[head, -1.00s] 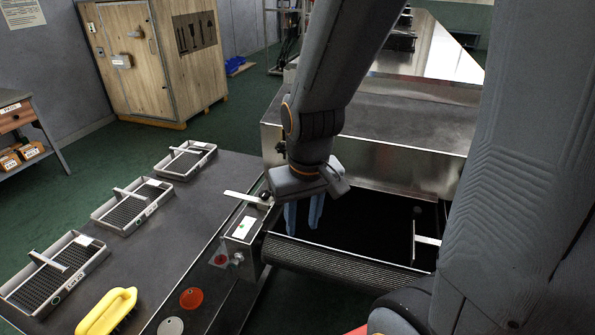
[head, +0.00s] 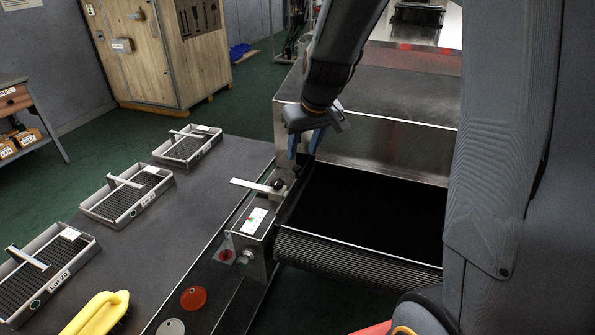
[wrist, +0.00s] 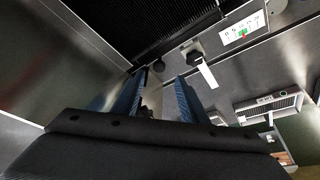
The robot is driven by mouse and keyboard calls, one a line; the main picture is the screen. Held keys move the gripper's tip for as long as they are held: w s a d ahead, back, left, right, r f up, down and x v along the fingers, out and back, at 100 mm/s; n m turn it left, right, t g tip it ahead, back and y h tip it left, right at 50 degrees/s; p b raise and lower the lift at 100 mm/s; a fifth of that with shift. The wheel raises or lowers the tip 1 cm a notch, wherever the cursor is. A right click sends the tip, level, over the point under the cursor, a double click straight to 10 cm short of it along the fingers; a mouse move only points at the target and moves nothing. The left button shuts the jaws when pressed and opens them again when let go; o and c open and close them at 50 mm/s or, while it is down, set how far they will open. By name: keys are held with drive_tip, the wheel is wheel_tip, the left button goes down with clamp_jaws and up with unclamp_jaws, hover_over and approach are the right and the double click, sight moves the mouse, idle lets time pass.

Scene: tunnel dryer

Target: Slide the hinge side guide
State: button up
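The dryer's black belt (head: 370,205) runs into a metal housing. A dark guide rail (head: 297,192) lies along the belt's left edge; I cannot tell whether it is the hinge side guide. Beside it are a black knob (head: 277,184) and a pale flat bar (head: 250,184). The knob (wrist: 194,57) and bar (wrist: 207,74) also show in the wrist view. My gripper (head: 306,150) hangs just beyond the knob, near the housing's left corner. In the wrist view its two blue fingers (wrist: 160,84) stand apart. A small dark part shows between them; contact is unclear.
A white scale label with a green mark (head: 256,220) sits on the metal block left of the belt. A red button (head: 194,298), several mesh trays (head: 128,194) and a yellow-handled brush (head: 95,314) are on the left table. My arm hides the belt's right side.

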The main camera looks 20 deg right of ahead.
sight(297, 167)
drive_tip(key=shift+x, duration=3.95)
drive_tip(key=shift+w, duration=0.15)
drive_tip(key=shift+r, duration=0.1)
clamp_jaws()
